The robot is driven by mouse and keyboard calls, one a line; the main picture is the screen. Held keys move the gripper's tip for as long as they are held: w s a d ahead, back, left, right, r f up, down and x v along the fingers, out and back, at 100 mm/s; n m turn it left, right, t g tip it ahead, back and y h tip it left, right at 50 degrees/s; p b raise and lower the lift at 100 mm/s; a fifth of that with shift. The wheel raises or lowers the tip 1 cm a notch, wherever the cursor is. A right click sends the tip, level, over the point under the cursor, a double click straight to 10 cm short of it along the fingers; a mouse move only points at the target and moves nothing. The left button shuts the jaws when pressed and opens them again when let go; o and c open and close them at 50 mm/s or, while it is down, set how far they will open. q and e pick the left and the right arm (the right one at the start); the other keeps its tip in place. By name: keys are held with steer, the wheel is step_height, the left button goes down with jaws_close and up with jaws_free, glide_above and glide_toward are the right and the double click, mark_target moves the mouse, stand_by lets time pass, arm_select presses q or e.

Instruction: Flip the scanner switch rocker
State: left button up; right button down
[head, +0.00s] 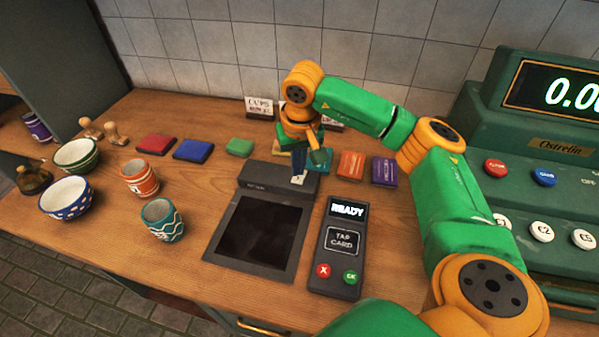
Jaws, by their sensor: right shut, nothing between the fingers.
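The scanner (211,256) is a dark box with a black glass plate and a raised back housing (262,178), on the wooden counter. A small pale rocker switch (298,180) shows at the right part of that housing. Which side of it is pressed is too small to tell. My right gripper (319,158) is shut and empty, pointing down just above and behind the rocker. I cannot tell whether it touches the rocker. My left gripper is not in view.
A card reader (343,240) showing READY stands right of the scanner. A green cash register (540,150) fills the right. Several cups and bowls, including an orange cup (140,179), stand left. Colored pads (193,150) and a CUPS sign (259,106) sit behind.

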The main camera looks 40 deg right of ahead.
mark_target(298, 179)
steer(key=shift+f+b, duration=0.7)
steer(key=shift+f, duration=0.2)
stand_by(0.4)
step_height(298, 179, up, 7)
steer(key=p, duration=0.6)
steer(key=shift+r, duration=0.15)
